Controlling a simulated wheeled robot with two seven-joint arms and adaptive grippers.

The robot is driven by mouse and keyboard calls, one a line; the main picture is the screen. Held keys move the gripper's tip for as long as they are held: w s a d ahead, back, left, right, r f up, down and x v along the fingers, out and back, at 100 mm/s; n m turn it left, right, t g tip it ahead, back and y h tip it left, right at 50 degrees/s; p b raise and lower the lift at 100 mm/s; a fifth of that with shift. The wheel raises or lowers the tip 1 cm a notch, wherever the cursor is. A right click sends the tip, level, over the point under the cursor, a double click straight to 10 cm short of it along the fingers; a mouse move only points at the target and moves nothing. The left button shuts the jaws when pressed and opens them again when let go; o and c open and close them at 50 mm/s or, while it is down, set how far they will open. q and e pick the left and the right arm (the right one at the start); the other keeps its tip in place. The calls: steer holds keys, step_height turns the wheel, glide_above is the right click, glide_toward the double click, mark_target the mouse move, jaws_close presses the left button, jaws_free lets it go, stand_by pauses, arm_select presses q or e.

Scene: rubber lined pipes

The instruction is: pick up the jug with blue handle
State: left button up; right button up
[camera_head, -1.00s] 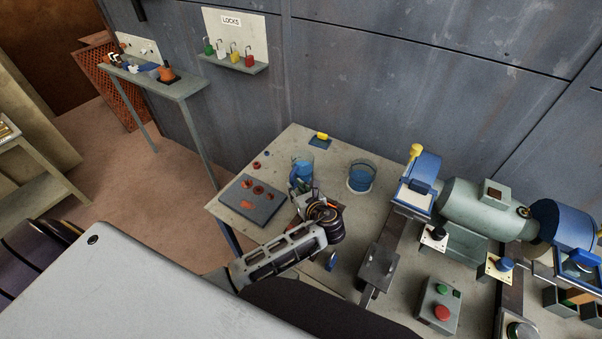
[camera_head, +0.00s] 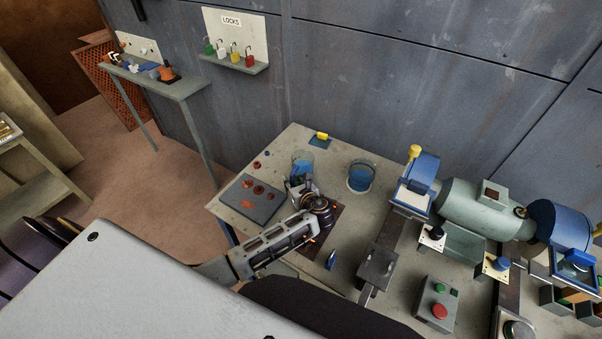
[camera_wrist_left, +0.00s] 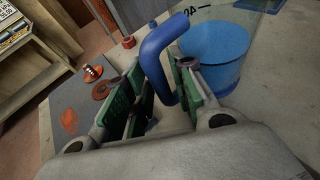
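The jug (camera_head: 303,160) is clear with blue in its lower part, and stands on the workbench. In the left wrist view the jug (camera_wrist_left: 215,55) is at upper right, with its blue handle (camera_wrist_left: 155,55) towards me. My left gripper (camera_head: 298,185) is in front of the jug on the near side. In the left wrist view my left gripper (camera_wrist_left: 160,95) is open, its green-padded fingers on either side of the handle's lower part. I cannot tell whether either pad touches it. My right gripper is not in view.
A second clear container (camera_head: 361,176) with blue in it stands to the right. A grey plate with orange-red parts (camera_head: 252,200) lies at left. A vise-like block (camera_head: 377,266) and a grinder (camera_head: 485,207) are further right. A yellow piece (camera_head: 322,136) lies behind.

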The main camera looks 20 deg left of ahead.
arm_select(q)
jaws_close()
steer(key=shift+r, duration=0.35)
stand_by(0.4)
steer(key=shift+r+b, duration=0.45)
steer(key=shift+r, duration=4.1)
steer(key=shift+r, duration=0.2)
